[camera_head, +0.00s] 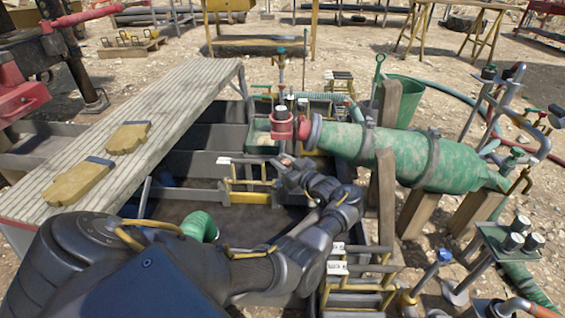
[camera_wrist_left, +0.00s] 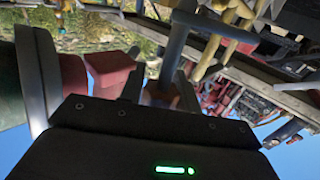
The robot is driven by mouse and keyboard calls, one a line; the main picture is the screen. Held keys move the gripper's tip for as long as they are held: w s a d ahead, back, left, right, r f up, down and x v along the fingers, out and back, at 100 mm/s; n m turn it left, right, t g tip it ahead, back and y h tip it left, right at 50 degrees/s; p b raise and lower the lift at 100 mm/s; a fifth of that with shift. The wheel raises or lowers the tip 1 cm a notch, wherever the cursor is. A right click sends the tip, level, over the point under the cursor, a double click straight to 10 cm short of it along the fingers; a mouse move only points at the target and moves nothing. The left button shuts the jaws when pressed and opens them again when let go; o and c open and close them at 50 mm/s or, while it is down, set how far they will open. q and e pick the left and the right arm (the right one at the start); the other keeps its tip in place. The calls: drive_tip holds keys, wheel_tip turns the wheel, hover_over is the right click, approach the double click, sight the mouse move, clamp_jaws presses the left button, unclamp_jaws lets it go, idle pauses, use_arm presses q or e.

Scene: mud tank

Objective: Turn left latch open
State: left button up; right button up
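My left arm reaches in from the lower left, and its gripper (camera_head: 287,167) is over the mud tank, just below the red fitting (camera_head: 282,127) at the green vessel's mouth. In the left wrist view, tilted upside down, the dark fingers (camera_wrist_left: 160,92) stand apart. A grey post and a dark reddish part show between or behind them; contact cannot be told. A yellow frame with a white-topped handle (camera_head: 238,162) is left of the gripper; another white-topped yellow set (camera_head: 337,267) is nearer. I cannot tell which part is the left latch. My right gripper is out of view.
The green vessel (camera_head: 445,165) lies right of the gripper on wooden posts (camera_head: 386,190). A slatted walkway (camera_head: 160,100) with two yellow gloves (camera_head: 75,184) runs along the left. Pipes and valves (camera_head: 515,240) crowd the right. Open tank space lies left of the gripper.

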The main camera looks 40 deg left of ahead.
use_arm(q)
drive_tip(key=o, duration=0.4)
drive_tip(key=m+t+h+p, duration=0.2)
drive_tip(key=m+t+p, duration=0.1)
drive_tip(key=t, duration=0.1)
drive_tip(key=m+t+h+p, duration=0.2)
drive_tip(key=m+t+p, duration=0.1)
drive_tip(key=t+p, duration=0.1)
drive_tip(key=w+m+t+h+p, duration=0.1)
drive_tip(key=m+t+h+p, duration=0.1)
drive_tip(key=m+t+p, duration=0.1)
drive_tip(key=shift+w+d+r+t+h+p, duration=0.1)
drive_tip(key=shift+d+t+h+p, duration=0.15)
drive_tip(key=shift+t+h+p, duration=0.2)
drive_tip(key=shift+s+d+f+m+g+h+p, duration=0.75)
drive_tip(key=shift+s+d+f+m+g+h, duration=0.6)
drive_tip(key=shift+s+d, duration=2.35)
drive_tip(key=shift+s+d+f+m+g+h+p, duration=1.15)
drive_tip(key=shift+s+d+h, duration=1.35)
drive_tip(key=shift+s, duration=1.9)
drive_tip(key=shift+s+d+f+m+g+h+p, duration=0.3)
drive_tip(key=shift+s+d+f+m+g+h, duration=0.85)
drive_tip(key=shift+s+d, duration=2.7)
drive_tip(key=shift+s+a+f+n, duration=0.2)
drive_tip(key=shift+f+n, duration=0.15)
drive_tip(key=shift+f, duration=0.2)
